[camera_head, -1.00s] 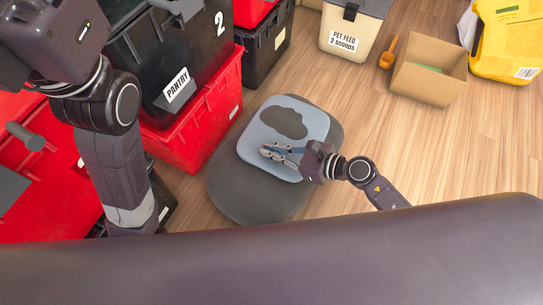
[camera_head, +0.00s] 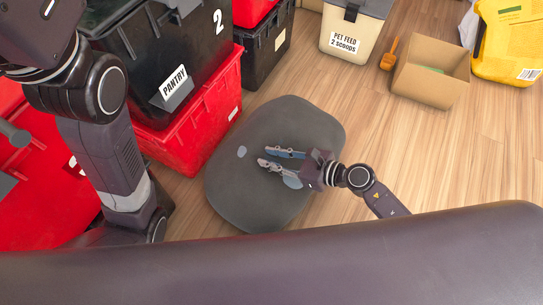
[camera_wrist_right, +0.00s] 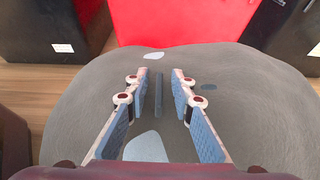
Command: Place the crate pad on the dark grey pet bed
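The dark grey pet bed (camera_head: 235,190) lies on the wood floor in the middle of the head view. It fills much of the right wrist view (camera_wrist_right: 255,120). The light blue crate pad shows only as separate patches in the bed's surface: one left of the fingers (camera_head: 242,151) and one by the gripper (camera_head: 292,180). In the wrist view a larger patch (camera_wrist_right: 148,150) lies below and between the fingers; the rest appears hidden in the bed. My right gripper (camera_head: 264,157) is open over the bed, its fingers apart. My left gripper is out of view.
Red and black totes, one black tote labelled PANTRY (camera_head: 155,55), are stacked left of the bed. A pet feed bin (camera_head: 352,30), an orange scoop (camera_head: 389,53), a cardboard box (camera_head: 430,85) and a yellow container (camera_head: 512,45) stand behind right. Floor right of the bed is clear.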

